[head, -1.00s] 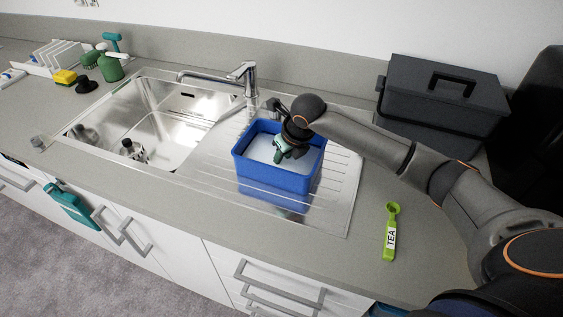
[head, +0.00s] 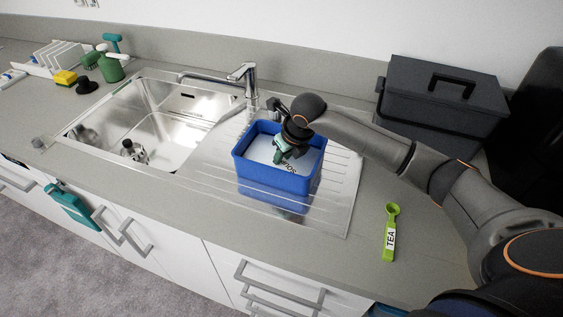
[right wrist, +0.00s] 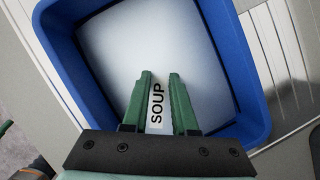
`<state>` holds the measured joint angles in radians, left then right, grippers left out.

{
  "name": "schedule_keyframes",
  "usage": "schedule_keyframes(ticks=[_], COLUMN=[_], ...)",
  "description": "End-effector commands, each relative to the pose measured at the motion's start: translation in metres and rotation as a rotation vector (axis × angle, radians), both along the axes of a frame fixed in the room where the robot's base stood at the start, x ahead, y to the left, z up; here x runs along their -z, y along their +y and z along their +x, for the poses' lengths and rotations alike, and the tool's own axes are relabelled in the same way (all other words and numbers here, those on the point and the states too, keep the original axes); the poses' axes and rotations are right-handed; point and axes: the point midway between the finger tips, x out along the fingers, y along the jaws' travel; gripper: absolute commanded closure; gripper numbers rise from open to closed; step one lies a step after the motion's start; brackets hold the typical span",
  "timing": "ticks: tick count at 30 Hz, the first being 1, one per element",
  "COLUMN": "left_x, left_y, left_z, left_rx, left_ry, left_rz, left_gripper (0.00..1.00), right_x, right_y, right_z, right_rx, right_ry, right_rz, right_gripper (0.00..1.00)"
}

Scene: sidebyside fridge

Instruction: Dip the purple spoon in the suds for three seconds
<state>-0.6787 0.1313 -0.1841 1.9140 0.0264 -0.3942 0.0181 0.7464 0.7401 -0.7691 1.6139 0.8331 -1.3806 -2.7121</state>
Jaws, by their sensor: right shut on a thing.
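My right gripper (head: 286,156) is over the inside of the blue tub (head: 272,182). In the right wrist view its two green fingers (right wrist: 160,103) are shut on a spoon with a white SOUP label (right wrist: 156,103). The label also shows below the gripper in the head view (head: 289,167). No purple shows; the spoon's bowl end is hidden, and I cannot tell how deep it sits. The white suds (right wrist: 150,45) fill the tub as a smooth pale surface, also visible in the head view (head: 258,147). My left gripper is not in view.
The tub stands on the ridged drainboard (head: 335,190), right of the steel sink (head: 160,130) and near the tap (head: 243,78). A green TEA spoon (head: 391,232) lies on the counter. A dark toolbox (head: 440,105) stands at the back right. Brushes and a sponge (head: 65,77) are far left.

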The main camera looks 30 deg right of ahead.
Motion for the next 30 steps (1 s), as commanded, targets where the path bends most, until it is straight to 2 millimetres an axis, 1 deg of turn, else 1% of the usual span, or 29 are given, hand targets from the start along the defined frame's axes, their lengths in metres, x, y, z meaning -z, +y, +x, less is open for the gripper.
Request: schedule_keyframes(ticks=[1, 6, 8, 27, 30], left_x=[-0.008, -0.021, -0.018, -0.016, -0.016], left_y=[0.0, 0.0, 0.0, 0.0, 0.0], left_z=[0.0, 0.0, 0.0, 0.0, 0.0], left_rx=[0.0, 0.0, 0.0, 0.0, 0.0], left_ry=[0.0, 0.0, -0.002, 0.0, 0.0], left_rz=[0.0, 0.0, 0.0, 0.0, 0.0], left_gripper=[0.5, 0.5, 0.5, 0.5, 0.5], right_x=[-0.01, -0.028, -0.03, -0.094, -0.102], right_y=[0.0, -0.001, 0.0, 0.0, 0.0], right_z=[0.001, 0.0, 0.001, 0.001, 0.001], right_rx=[0.0, 0.001, 0.0, 0.0, 0.0], right_ry=[-0.002, -0.002, -0.004, -0.004, -0.004], right_rz=[-0.001, -0.002, 0.0, 0.0, 0.0], right_gripper=[1.0, 1.0, 1.0, 1.0, 1.0])
